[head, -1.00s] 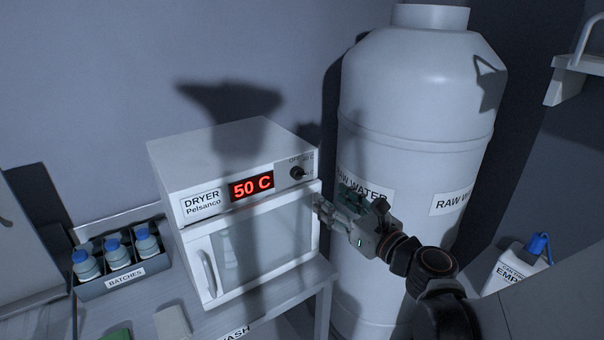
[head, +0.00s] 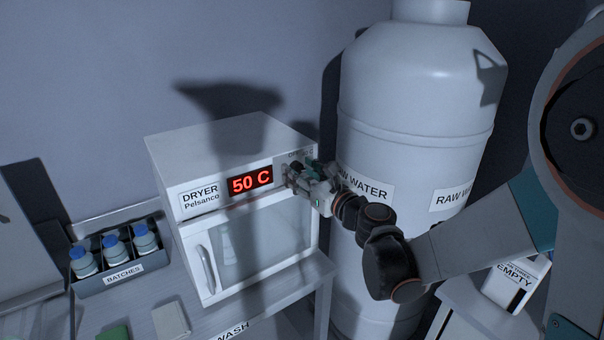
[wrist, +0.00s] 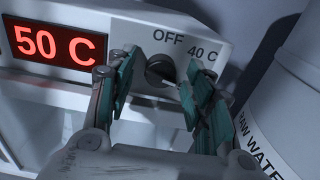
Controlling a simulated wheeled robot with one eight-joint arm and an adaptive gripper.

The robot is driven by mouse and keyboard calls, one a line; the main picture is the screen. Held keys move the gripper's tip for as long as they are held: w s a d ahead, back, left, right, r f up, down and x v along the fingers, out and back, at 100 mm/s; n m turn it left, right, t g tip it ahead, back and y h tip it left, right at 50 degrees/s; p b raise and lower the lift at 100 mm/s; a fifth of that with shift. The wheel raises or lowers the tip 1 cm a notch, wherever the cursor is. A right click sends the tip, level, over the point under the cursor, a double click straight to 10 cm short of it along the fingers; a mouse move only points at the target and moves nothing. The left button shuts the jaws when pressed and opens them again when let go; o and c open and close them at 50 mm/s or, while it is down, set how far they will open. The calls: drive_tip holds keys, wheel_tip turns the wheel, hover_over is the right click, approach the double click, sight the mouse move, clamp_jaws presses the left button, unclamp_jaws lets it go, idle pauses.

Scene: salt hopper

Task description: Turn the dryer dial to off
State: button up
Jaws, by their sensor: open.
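The white dryer (head: 215,205) stands on the bench and its red display (head: 250,179) reads 50 C. In the wrist view, the dark round dial (wrist: 159,70) is on the front panel, below the OFF label (wrist: 169,38) and left of the 40 C label (wrist: 203,53). Its exact pointer setting is hard to tell. My gripper (head: 298,174) is at the panel's right end and hides most of the dial in the head view. In the wrist view, its open fingers (wrist: 161,76) are on either side of the dial; whether they touch it cannot be told.
A large white raw water tank (head: 415,110) stands close to the right of the dryer. A batches rack (head: 95,284) with blue-capped bottles is at the left. A container marked EMPTY (head: 514,283) stands at the lower right.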

drive_tip(key=c, duration=1.1)
drive_tip(key=shift+n, duration=0.4)
drive_tip(key=n+b, duration=0.1)
drive_tip(key=n, duration=0.2)
drive_tip(key=shift+n, duration=0.3)
drive_tip(key=n+b, duration=0.1)
drive_tip(key=n, duration=0.9)
drive_tip(key=shift+d+n+b, duration=0.1)
drive_tip(key=shift+n+b, duration=0.3)
drive_tip(key=shift+n, duration=2.3)
